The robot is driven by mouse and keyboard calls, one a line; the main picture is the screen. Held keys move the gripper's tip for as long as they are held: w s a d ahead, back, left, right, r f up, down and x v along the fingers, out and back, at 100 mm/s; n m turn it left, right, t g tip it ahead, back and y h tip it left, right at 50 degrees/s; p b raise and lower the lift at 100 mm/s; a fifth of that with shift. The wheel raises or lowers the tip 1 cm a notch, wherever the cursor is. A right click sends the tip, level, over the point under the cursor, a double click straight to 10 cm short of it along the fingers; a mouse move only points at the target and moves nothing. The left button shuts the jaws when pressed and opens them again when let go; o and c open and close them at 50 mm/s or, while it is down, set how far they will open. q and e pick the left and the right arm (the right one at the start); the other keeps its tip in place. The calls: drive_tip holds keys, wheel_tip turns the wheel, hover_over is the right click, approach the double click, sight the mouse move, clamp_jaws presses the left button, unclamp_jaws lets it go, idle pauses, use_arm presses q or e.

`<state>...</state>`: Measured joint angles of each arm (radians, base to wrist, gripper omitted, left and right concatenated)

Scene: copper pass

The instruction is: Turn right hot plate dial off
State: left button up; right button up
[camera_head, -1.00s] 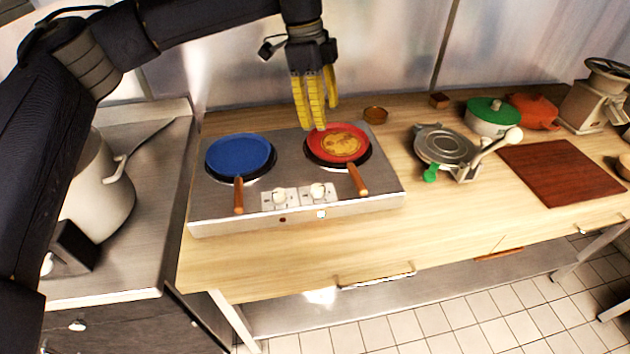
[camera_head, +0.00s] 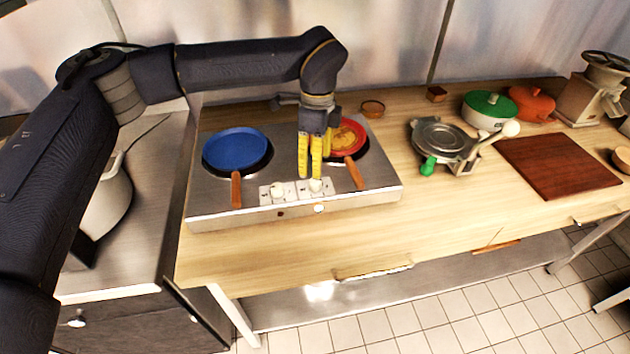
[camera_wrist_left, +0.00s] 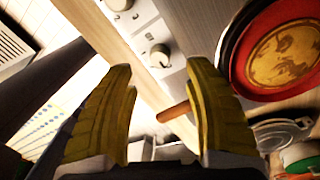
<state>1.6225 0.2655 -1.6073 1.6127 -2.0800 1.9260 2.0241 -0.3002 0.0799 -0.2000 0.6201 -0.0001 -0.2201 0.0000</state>
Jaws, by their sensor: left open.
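The right hot plate dial (camera_head: 316,186) is a white knob on the front panel of the steel double hot plate (camera_head: 215,211). The left dial (camera_head: 277,191) is beside it. My left gripper (camera_head: 315,172) is open, pointing down just above and behind the right dial, partly in front of the red pan (camera_head: 335,153). In the left wrist view, the right dial (camera_wrist_left: 160,56) shows between and beyond the spread yellow fingers (camera_wrist_left: 162,88), with nothing held. The red pan (camera_wrist_left: 280,55) there holds a round golden-brown food. My right gripper is not in view.
A blue pan (camera_head: 237,151) sits on the left burner, its handle toward the front. The red pan's wooden handle (camera_head: 355,173) lies right of the gripper. A waffle-iron-like press (camera_head: 440,138) and a wooden board (camera_head: 556,166) stand farther right. The counter in front is clear.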

sight(315, 180)
use_arm(q)
drive_tip(key=shift+s+f, duration=0.15)
drive_tip(key=shift+f, duration=1.55)
drive_tip(key=shift+s+f, duration=0.1)
drive_tip(key=shift+f, duration=1.55)
drive_tip(key=shift+c, duration=0.3)
clamp_jaws()
